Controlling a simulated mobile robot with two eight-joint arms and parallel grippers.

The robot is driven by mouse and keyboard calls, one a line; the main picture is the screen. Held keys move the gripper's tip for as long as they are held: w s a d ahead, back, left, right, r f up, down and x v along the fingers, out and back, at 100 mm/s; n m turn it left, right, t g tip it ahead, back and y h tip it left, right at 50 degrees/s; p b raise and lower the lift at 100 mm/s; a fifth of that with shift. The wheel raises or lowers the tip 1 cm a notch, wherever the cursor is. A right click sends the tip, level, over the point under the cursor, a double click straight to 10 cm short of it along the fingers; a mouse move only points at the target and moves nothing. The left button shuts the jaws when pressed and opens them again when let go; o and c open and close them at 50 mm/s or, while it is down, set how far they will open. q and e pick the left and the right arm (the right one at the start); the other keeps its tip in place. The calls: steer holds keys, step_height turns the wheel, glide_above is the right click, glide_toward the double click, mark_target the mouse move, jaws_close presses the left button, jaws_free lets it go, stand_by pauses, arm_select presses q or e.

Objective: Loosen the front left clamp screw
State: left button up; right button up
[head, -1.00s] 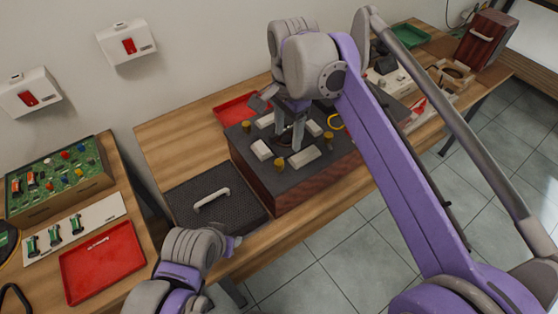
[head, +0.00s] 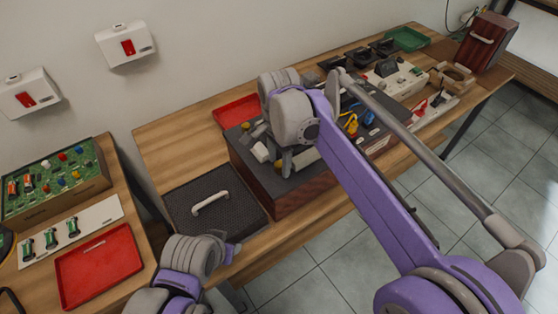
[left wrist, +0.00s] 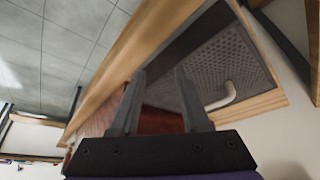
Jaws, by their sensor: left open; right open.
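The hi-fi box (head: 300,192) stands on the wooden table, with a dark top and reddish-brown front. Small brass clamp screws and pale blocks are on its top; one brass screw (head: 278,164) shows at the front left corner, right beside my right gripper. My right gripper (head: 287,166) points down over the front left part of the top, its jaws open. My arm hides most of the other screws and the middle of the top. I cannot tell whether the fingers touch the screw. My left gripper (head: 232,252) is low at the table's front edge; in the left wrist view its fingers (left wrist: 158,100) are open and empty.
A dark perforated panel (head: 235,215) with a white handle lies left of the box; it also shows in the left wrist view (left wrist: 205,65). A red tray (head: 232,108) is behind the box. Another red tray (head: 100,268) and a green board (head: 50,180) are on the left table.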

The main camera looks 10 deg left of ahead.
steer(key=shift+c, duration=0.2)
jaws_close()
steer(key=shift+n, duration=0.4)
steer(key=n+p, duration=0.1)
steer(key=n, duration=0.3)
steer(key=shift+n, duration=0.3)
steer(key=n+p, duration=0.1)
steer(key=n, duration=0.9)
steer(key=shift+n+p, duration=0.4)
steer(key=n, duration=0.5)
steer(key=shift+f+n, duration=0.1)
steer(key=shift+n, duration=0.2)
